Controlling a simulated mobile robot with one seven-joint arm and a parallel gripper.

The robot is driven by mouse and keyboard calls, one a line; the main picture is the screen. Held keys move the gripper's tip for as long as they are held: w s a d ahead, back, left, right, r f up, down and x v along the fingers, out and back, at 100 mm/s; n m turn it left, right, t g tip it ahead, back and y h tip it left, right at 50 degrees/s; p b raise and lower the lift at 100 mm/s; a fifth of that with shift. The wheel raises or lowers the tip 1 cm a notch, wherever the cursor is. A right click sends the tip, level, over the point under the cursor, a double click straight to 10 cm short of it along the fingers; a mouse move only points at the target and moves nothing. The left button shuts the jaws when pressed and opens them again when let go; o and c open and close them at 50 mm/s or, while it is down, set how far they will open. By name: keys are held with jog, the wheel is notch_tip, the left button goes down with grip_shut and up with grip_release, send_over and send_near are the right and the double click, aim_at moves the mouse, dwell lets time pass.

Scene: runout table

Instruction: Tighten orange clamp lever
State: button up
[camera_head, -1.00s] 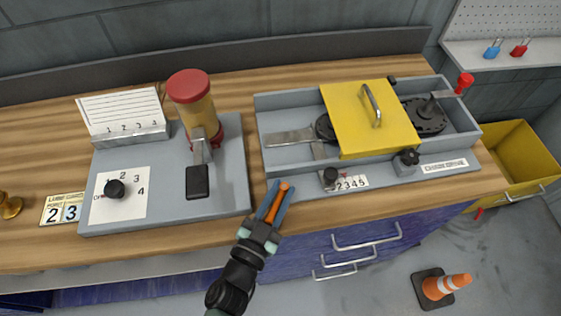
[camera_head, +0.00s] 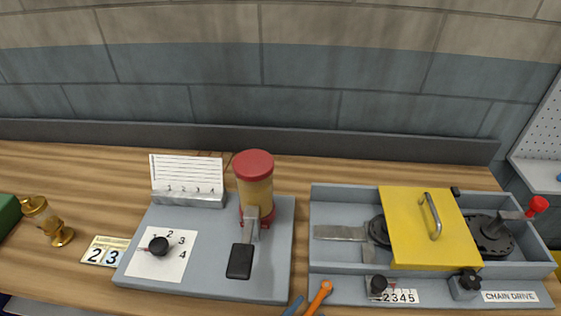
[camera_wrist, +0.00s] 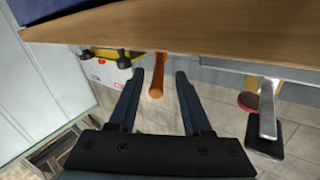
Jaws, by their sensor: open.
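The orange clamp lever (camera_wrist: 157,76) shows in the wrist view as a short rod at the edge of the wooden bench. It also shows at the bottom edge of the head view (camera_head: 320,296), in front of the chain drive tray. My gripper (camera_wrist: 158,84) is open, with one dark blue finger on each side of the lever. Gaps show between the lever and both fingers. In the head view only a blue fingertip shows beside the lever; the rest of my gripper is out of frame. The clamp that the lever belongs to is not clearly visible.
The chain drive tray (camera_head: 334,201) has a yellow cover (camera_head: 410,225) and black knobs on its front. To its left, a grey plate (camera_head: 205,277) carries a red-capped lubricator (camera_head: 255,190) with a black pedal (camera_head: 240,261). A brass fitting (camera_head: 60,236) stands far left.

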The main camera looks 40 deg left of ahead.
jog(key=s, duration=0.7)
jog(key=shift+d+b, duration=0.25)
jog(key=shift+b, duration=0.2)
jog(key=w+d+r+n+t+y, duration=0.2)
jog(key=w+r, duration=0.8)
jog(key=r, duration=0.3)
jog(key=w+d+r+n+t+y, duration=0.1)
jog(key=w+d+r+t, duration=0.1)
jog(key=w+r, duration=0.9)
jog(key=s+d+r+n+t, duration=0.1)
jog(key=d+r, duration=0.1)
jog(key=r, duration=0.8)
jog(key=s+d+r+t, duration=0.1)
jog(key=d+r+t, duration=0.1)
jog(key=r, duration=0.8)
jog(key=s+d+r+m+t+h, duration=0.1)
jog(key=s+d+r+h, duration=0.1)
jog(key=r, duration=0.5)
jog(key=s+d+r+m+t+h, duration=0.1)
jog(key=s+d+r, duration=0.3)
jog(key=r, duration=0.4)
jog(key=shift+s+d+m+h, duration=0.15)
jog(key=shift+s+m+h, duration=0.2)
jog(key=shift+h, duration=0.25)
jog(key=shift+r, duration=0.1)
